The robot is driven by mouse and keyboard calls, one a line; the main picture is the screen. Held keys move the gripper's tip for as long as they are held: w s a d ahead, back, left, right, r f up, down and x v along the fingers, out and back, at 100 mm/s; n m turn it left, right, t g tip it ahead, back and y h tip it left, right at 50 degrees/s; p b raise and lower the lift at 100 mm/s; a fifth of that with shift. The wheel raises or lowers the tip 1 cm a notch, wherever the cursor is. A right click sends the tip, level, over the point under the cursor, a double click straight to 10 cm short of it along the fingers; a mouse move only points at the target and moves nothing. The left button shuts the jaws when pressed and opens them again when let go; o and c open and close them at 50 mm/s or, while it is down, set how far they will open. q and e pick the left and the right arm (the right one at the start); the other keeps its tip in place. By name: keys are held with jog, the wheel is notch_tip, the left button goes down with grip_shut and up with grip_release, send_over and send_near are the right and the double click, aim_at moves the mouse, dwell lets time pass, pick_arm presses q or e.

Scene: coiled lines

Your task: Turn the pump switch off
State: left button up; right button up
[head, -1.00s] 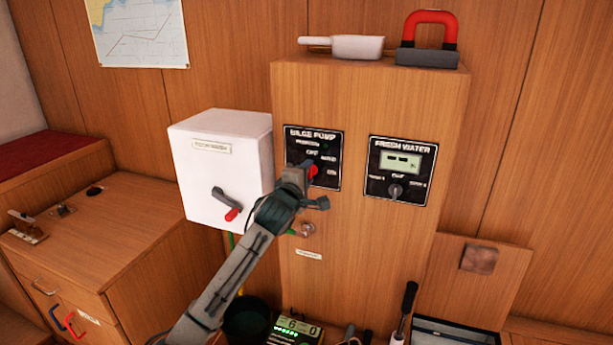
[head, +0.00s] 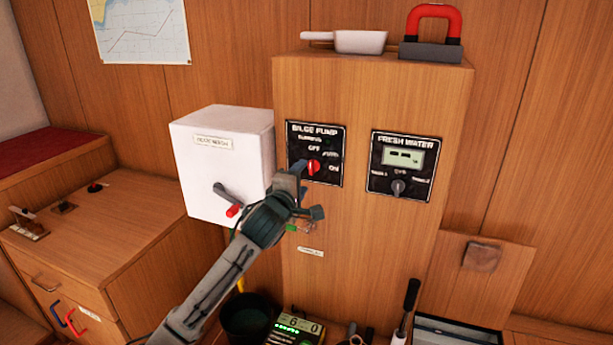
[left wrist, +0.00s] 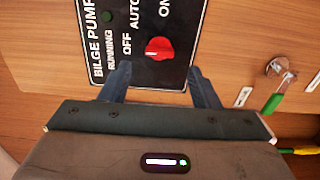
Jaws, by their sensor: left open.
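The black BILGE PUMP panel (head: 333,181) is on the front of the wooden cabinet and carries a red rotary knob (head: 314,167). In the left wrist view the knob (left wrist: 158,48) shows a white mark on the side facing the word OFF. The RUNNING lamp (left wrist: 107,16) looks dark green and unlit. My left gripper (head: 308,191) is open and empty, just below and left of the knob. In the wrist view its two fingers (left wrist: 160,88) are spread, with the knob beyond them and apart from them. My right gripper is not in view.
The FRESH WATER panel (head: 402,167) is to the right. A white box (head: 212,175) with a red-tipped lever stands left. A brass valve with a green handle (left wrist: 275,98) is beside the panel in the wrist view. A dark bucket (head: 248,320) and a meter (head: 296,329) are below.

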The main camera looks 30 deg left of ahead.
pick_arm(q)
jog(key=v, duration=0.5)
jog(key=shift+s+d+b, duration=0.1)
jog(key=shift+s+b, duration=0.05)
jog(key=shift+b, duration=0.15)
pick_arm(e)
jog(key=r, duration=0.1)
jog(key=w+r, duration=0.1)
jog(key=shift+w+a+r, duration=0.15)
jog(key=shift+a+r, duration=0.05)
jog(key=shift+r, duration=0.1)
